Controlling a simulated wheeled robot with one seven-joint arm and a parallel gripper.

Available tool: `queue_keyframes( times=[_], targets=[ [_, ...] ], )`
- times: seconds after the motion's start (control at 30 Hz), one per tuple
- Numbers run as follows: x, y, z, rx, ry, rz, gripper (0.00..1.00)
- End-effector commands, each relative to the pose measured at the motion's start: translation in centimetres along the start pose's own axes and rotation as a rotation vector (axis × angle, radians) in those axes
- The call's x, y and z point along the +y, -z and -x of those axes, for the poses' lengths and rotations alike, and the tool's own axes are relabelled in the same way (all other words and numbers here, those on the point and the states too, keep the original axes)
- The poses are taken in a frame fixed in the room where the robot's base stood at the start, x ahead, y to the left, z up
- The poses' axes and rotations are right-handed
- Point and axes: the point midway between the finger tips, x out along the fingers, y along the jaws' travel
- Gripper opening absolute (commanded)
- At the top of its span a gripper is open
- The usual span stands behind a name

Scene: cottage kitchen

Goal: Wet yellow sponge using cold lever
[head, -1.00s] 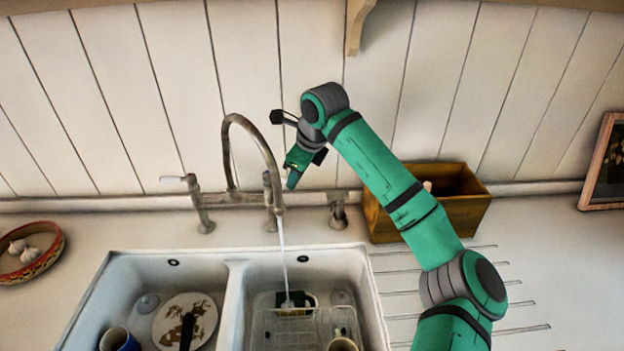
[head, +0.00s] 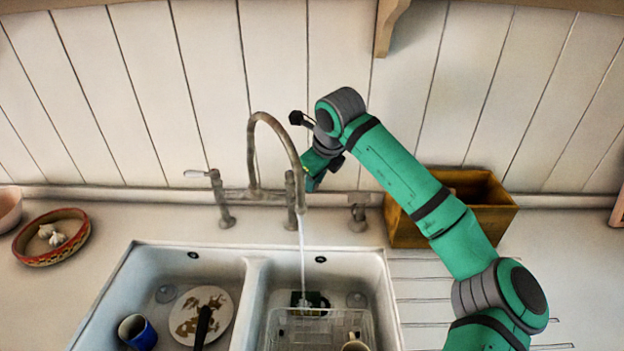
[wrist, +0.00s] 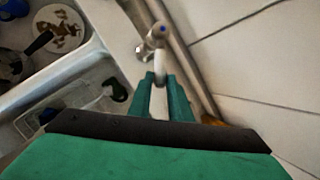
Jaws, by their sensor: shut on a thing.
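My gripper (head: 313,182) is beside the right valve of the tap (head: 252,150). In the wrist view my gripper (wrist: 160,82) is shut on the white cold lever (wrist: 160,66), whose hub carries a blue dot. The lever's handle is hidden behind my gripper in the head view. A thin stream of water (head: 302,255) runs from the spout into the right basin. A small dark thing with yellow-green on it (head: 312,299) lies under the stream by the wire rack; it may be the yellow sponge, but it is too small to be sure.
The left basin holds a dirty plate (head: 187,318) and a blue mug (head: 142,335). A wire rack (head: 285,328) stands in the right basin. A wooden box (head: 475,222) is behind my arm, and a bowl of garlic (head: 72,250) is at the left.

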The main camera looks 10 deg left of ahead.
Motion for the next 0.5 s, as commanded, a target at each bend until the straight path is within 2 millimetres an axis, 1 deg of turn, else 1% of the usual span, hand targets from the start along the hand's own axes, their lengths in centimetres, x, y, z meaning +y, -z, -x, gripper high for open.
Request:
queue_keyframes(
  times=[0.07, 0.1, 0.17, 0.2, 0.5],
  targets=[
    [-0.03, -0.17, 0.1, -0.006, 0.001, 0.0, 0.0],
    [-0.04, -0.15, 0.1, -0.006, 0.001, 0.0, 0.2],
    [-0.06, -0.11, 0.1, -0.005, 0.001, -0.001, 0.34],
    [-0.07, -0.07, 0.1, -0.004, 0.001, -0.001, 0.36],
    [-0.11, 0.05, 0.22, -0.002, 0.001, -0.001, 0.36]
  ],
)
